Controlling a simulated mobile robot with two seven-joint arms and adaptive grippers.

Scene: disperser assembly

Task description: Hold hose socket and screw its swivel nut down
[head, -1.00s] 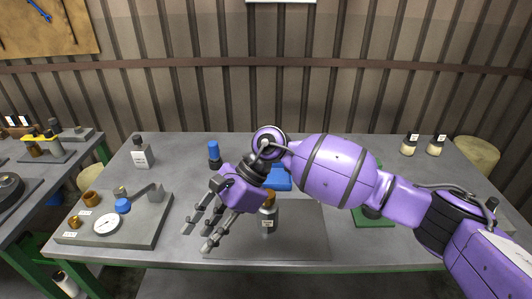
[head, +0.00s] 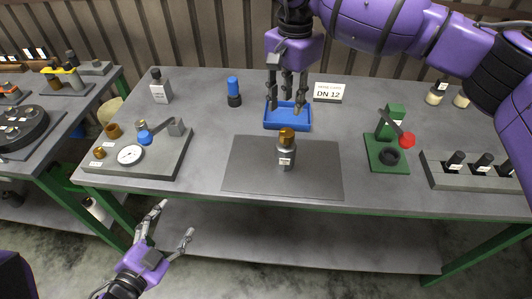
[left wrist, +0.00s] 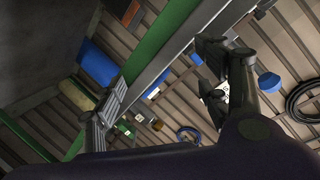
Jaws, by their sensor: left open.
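A small grey bottle-like body (head: 285,158) with a white label stands upright on the dark mat (head: 240,178). A brass-coloured piece (head: 286,136) sits on its top; I cannot make out the hose socket and swivel nut as separate parts. My right gripper (head: 287,100) points down over the blue tray (head: 286,125), behind the bottle, its fingers apart; whether anything is between them is unclear. My left gripper (head: 173,222) is open and empty, low in front of the table's front edge. Its spread fingers also show in the left wrist view (left wrist: 162,68), with nothing between them.
A grey fixture (head: 160,165) with a dial and brass rings stands at left. A green stand with a red-knobbed lever (head: 388,152) and a grey rack (head: 470,175) stand at right. A blue-topped bottle (head: 234,92) and a DN 12 sign (head: 328,92) are behind.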

